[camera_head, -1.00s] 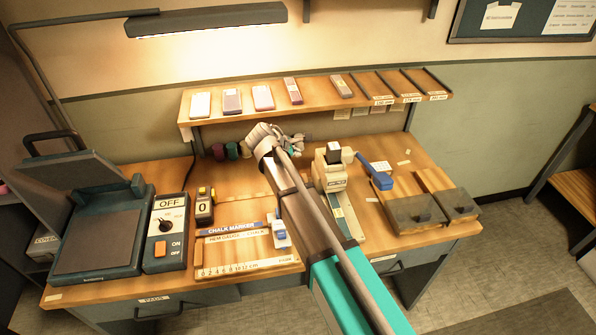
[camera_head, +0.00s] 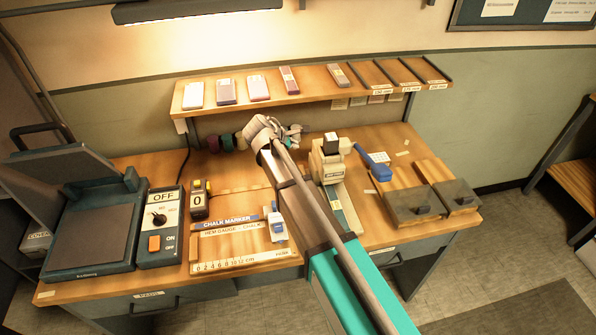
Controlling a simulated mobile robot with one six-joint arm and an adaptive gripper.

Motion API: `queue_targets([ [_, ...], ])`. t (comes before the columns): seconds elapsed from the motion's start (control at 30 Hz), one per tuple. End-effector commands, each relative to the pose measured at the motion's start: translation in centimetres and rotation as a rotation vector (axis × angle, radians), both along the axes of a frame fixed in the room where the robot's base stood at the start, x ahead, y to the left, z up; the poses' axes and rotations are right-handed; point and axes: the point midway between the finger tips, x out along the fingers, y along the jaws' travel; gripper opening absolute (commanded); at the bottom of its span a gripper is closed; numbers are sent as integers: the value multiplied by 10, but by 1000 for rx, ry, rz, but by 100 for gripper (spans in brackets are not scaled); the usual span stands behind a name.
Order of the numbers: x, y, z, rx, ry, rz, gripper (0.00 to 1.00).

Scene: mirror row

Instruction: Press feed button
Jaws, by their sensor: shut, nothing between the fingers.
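My gripper (camera_head: 285,132) is at the far end of my arm, above the back middle of the desk. Its fingers are small and partly hidden by my wrist; they look shut, with nothing seen in them. A beige machine (camera_head: 328,168) stands just right of the gripper, with a dark-topped block (camera_head: 331,143) on it and a pale round knob (camera_head: 345,146) at its side. I can read no feed label, so I cannot tell which part is the feed button. The gripper appears apart from the machine.
A heat press (camera_head: 95,235) and a control box (camera_head: 160,228) with an orange switch stand at left. A counter (camera_head: 199,200) and gauge board (camera_head: 235,245) lie nearby. A blue tool (camera_head: 374,163) and grey-fronted trays (camera_head: 412,207) are at right. A shelf (camera_head: 300,97) overhangs the back.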

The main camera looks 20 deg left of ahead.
Motion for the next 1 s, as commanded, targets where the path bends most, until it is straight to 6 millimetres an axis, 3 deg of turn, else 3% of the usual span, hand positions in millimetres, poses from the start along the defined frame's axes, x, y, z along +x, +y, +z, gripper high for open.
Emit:
queue_targets([
  [0.6,0,1,-54,0,-1,1,0],
  [1.0,-1,1,-74,0,0,2,0],
])
